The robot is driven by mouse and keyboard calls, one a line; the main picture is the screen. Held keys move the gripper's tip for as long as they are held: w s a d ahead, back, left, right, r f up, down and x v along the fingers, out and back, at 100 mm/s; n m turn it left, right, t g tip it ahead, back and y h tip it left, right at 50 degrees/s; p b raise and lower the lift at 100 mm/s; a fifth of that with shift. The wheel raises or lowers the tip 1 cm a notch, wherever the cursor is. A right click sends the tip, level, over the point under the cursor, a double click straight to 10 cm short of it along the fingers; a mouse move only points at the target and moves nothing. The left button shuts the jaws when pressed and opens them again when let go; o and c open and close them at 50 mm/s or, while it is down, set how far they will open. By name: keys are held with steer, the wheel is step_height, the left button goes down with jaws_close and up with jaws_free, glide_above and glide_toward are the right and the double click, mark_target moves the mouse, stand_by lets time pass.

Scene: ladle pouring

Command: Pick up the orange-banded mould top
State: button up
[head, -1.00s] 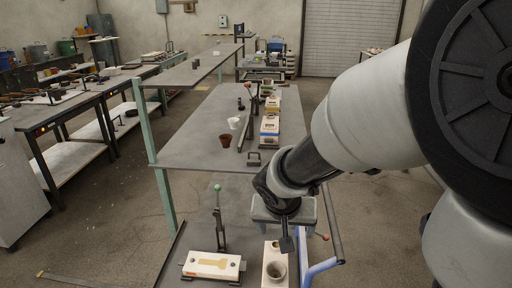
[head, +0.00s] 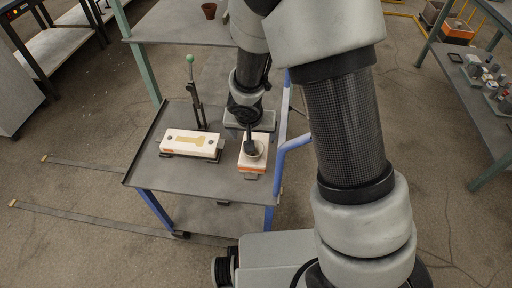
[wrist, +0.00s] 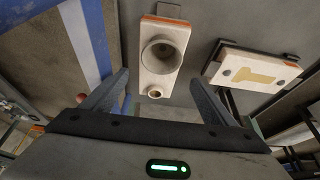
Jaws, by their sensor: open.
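The orange-banded mould top (head: 246,162) is a pale block with a round cup and an orange band low on its side. It lies on the cart's dark top, right of the other mould half (head: 191,144). In the wrist view the mould top (wrist: 150,76) shows its wide cup and a smaller round hole. My gripper (wrist: 159,78) is open and empty, its two fingers apart on either side of the block's near end in that view. In the head view my gripper (head: 249,138) hangs over the mould top and partly hides it; I cannot tell the height gap.
The other mould half, with a tan cavity, also shows in the wrist view (wrist: 239,88). A green-knobbed upright lever (head: 195,92) stands behind it. Blue cart rails (head: 290,150) run close to the right. The cart top's front (head: 215,183) is clear.

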mark_target(256, 142)
steer(key=b+x, duration=0.1)
steer(key=x, duration=0.4)
steer(key=shift+f, duration=0.35)
steer(key=shift+w+b+x, duration=0.2)
steer(key=shift+b+x, duration=0.25)
steer(key=shift+x, duration=1.15)
steer(key=shift+w+b+x, duration=0.2)
steer(key=shift+b+x, duration=0.2)
steer(key=shift+x, duration=1.2)
steer(key=shift+d+r, duration=0.15)
steer(key=shift+r, duration=0.05)
steer(key=c, duration=1.6)
steer(key=shift+r, duration=0.1)
steer(key=shift+c, duration=0.4)
steer(key=shift+r, duration=0.1)
steer(key=shift+r+p, duration=0.6)
step_height(256, 142, up, 17)
steer(key=p, duration=0.8)
steer(key=shift+f, duration=0.2)
